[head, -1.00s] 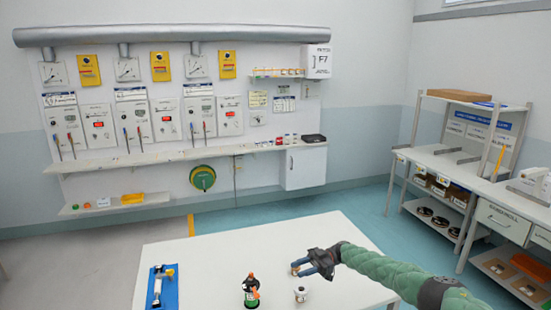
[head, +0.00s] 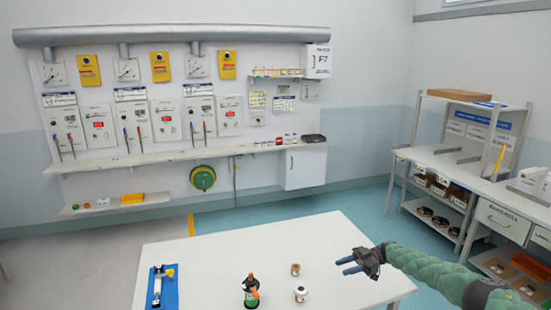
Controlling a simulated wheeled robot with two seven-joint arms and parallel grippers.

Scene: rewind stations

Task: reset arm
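My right gripper (head: 349,264) is above the right part of the white table (head: 220,254), its two fingers apart and pointing left, with nothing between them. A small brown-topped spool (head: 295,270) stands on the table to the left of the fingertips, apart from them. A larger white spool (head: 300,294) stands nearer the front edge. My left gripper is not in this view.
A green, black and orange device (head: 250,291) stands on the table left of the spools. A blue tray with a white tool (head: 163,287) lies at the far left. The middle of the table is clear. A workbench (head: 450,165) stands at the right wall.

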